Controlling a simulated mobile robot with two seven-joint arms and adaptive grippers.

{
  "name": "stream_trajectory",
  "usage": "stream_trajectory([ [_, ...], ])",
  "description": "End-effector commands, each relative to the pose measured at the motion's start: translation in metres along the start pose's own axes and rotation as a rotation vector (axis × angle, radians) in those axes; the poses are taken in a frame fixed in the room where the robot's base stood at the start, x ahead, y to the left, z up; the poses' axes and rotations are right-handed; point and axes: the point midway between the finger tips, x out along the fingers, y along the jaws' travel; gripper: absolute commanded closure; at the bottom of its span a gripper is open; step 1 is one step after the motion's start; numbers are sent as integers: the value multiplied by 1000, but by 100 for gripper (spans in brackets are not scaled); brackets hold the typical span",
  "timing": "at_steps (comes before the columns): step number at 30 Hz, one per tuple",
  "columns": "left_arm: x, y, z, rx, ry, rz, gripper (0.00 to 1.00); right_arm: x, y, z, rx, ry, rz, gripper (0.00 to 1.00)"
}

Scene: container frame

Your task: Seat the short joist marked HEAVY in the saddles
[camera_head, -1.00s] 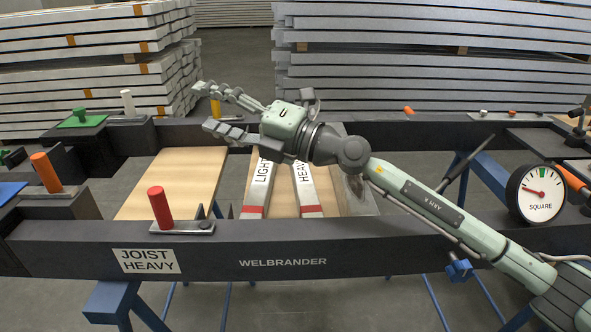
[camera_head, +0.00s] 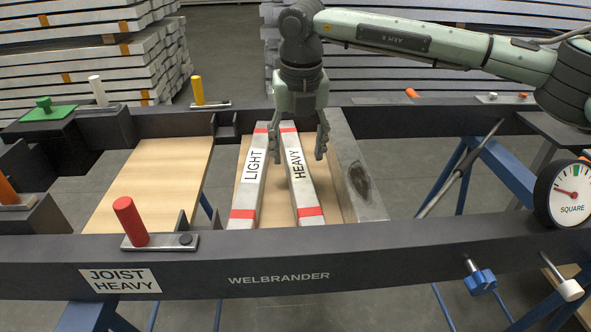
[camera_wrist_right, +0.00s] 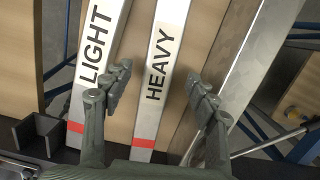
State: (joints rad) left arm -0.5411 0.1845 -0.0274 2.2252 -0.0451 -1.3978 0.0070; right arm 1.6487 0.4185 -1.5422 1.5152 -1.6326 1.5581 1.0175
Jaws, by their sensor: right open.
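The short joist marked HEAVY (camera_head: 303,185) is a grey-white bar with red bands near its ends. It lies on a wooden board inside the black frame, right of a similar joist marked LIGHT (camera_head: 249,185). Both also show in the right wrist view, HEAVY (camera_wrist_right: 158,70) and LIGHT (camera_wrist_right: 98,60). My right gripper (camera_head: 298,152) is open and points down over HEAVY. In the wrist view its fingers (camera_wrist_right: 160,85) stand either side of HEAVY, apart from it; the left finger overlaps the gap toward LIGHT. A saddle-like bracket (camera_head: 187,218) sits at the near rail. My left gripper is out of view.
A red-handled clamp (camera_head: 131,222) stands on the near rail (camera_head: 400,258), which carries a JOIST HEAVY sign (camera_head: 120,281). A yellow-handled clamp (camera_head: 197,90) stands on the far rail. A bare wooden board (camera_head: 150,185) lies left. A grey beam (camera_head: 358,185) borders HEAVY's right side.

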Motion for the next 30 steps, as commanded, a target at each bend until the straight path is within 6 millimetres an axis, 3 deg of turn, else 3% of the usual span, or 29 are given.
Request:
stream_trajectory([
  [9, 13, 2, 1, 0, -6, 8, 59, 42, 0, 0, -1, 2, 2, 41],
  [17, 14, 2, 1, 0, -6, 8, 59, 46, 1, 0, -2, 1, 3, 41],
  [30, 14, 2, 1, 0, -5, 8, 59, 45, 1, 0, -2, 1, 3, 95],
])
